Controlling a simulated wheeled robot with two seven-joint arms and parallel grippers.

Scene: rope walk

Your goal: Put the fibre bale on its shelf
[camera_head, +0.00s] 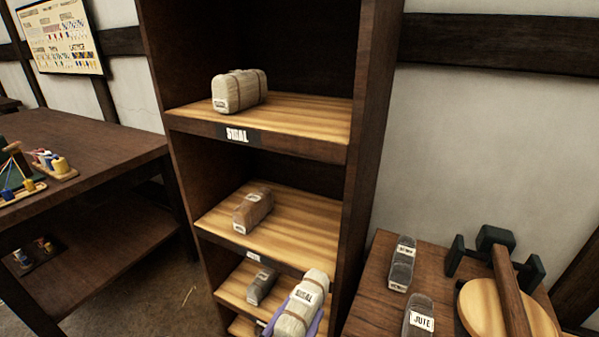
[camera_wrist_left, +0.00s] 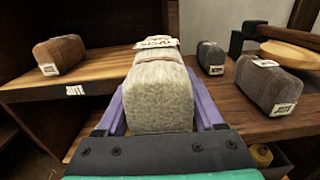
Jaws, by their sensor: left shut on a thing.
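My left gripper (camera_head: 296,312) is shut on a pale cream fibre bale (camera_head: 311,288) with a label that looks like SISAL, low in front of the shelf unit. In the left wrist view the bale (camera_wrist_left: 159,98) sits between the purple fingers, its label at the far end. The upper shelf (camera_head: 300,116) bears a plate reading SISAL (camera_head: 237,134). A similar pale, strapped bale (camera_head: 240,91) stands on its left half; the right half is bare. My right gripper is in neither view.
A brown bale (camera_head: 253,208) stands on the middle shelf (camera_head: 310,222), a dark grey one (camera_head: 261,286) on the shelf below. Dark bales, one labelled JUTE (camera_head: 418,317), stand on the right table (camera_head: 380,299). The unit's right side wall (camera_head: 372,130) stands between table and shelves.

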